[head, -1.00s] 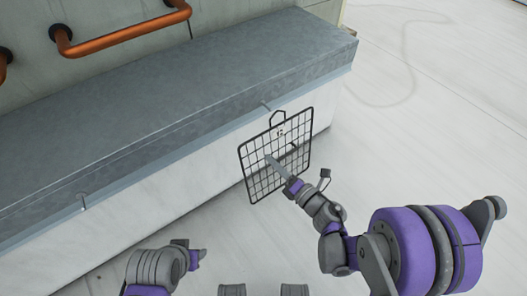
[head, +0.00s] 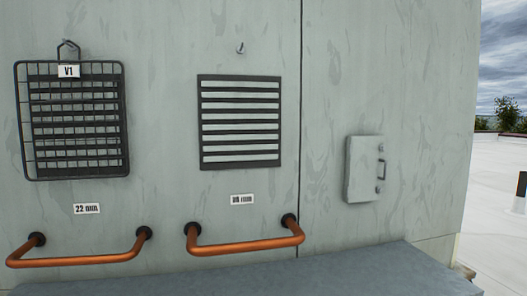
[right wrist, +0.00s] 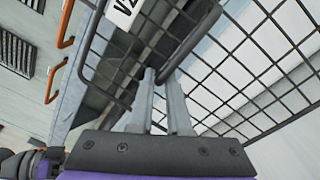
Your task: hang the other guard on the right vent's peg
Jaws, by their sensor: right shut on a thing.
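The right vent (head: 240,121) is a dark slatted grille on the grey wall, with nothing over its slats. Its bare peg (head: 240,48) sticks out above it. A black wire guard tagged V1 (head: 68,70) hangs by its loop from the left peg, over the left vent. In the right wrist view, my right gripper (right wrist: 162,78) is shut on the other wire guard (right wrist: 240,70), near its frame loop. A white tag (right wrist: 123,10) on this guard is partly cut off. The held guard and both grippers are out of the head view.
Two copper rails (head: 245,246) (head: 80,259) stick out below the vents, above a grey ledge (head: 370,272). Small labels (head: 87,209) (head: 242,199) sit under the vents. A grey box with a handle (head: 363,168) is on the wall at right.

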